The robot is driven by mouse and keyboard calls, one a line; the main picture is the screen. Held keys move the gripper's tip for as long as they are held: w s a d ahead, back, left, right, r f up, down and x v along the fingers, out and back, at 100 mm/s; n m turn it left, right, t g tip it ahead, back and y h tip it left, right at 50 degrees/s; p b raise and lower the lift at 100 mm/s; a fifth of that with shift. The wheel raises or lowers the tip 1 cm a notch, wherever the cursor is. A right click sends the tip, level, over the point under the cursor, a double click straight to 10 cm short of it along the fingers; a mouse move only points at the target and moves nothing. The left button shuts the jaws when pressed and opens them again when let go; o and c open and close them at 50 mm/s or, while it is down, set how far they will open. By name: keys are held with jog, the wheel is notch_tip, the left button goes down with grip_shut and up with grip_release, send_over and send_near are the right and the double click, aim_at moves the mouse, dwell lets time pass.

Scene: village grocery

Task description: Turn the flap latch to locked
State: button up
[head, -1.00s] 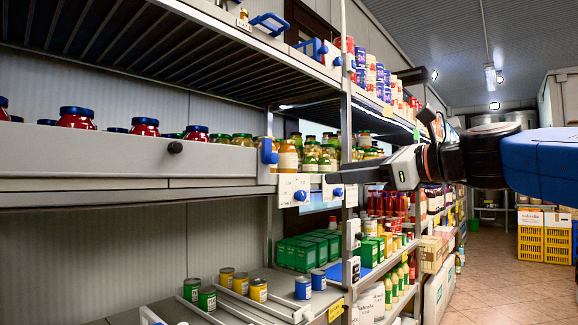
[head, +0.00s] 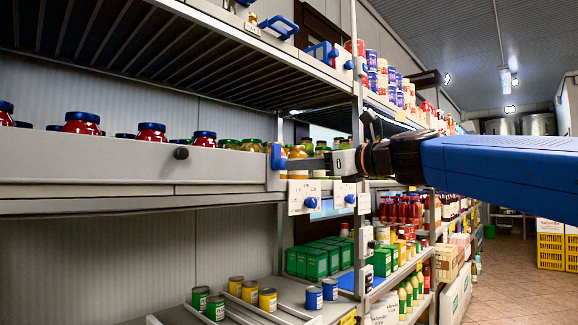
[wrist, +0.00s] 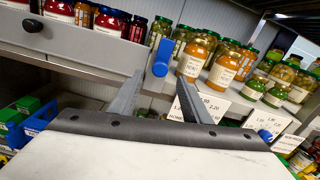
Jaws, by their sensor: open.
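The flap latch is a small blue handle (head: 276,156) at the right end of the long grey flap (head: 100,160) along the shelf front. It stands about upright. In the wrist view the blue latch (wrist: 162,58) shows just beyond and between my fingertips. My gripper (head: 290,163) reaches in from the right with its fingers close to the latch. In the wrist view my gripper (wrist: 160,77) is open, with one finger to each side of the latch's line. I cannot tell whether either finger touches it.
A dark round knob (head: 181,153) sits on the flap. Jars (wrist: 228,67) stand on the shelf just right of the latch. Price cards (head: 304,197) with blue knobs hang below. Cans (head: 267,299) and green boxes (head: 312,260) fill the lower shelf. The aisle floor (head: 500,280) is clear.

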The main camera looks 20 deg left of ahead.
aim_at(280, 157)
jog(key=shift+x, duration=2.75)
jog(key=c, duration=1)
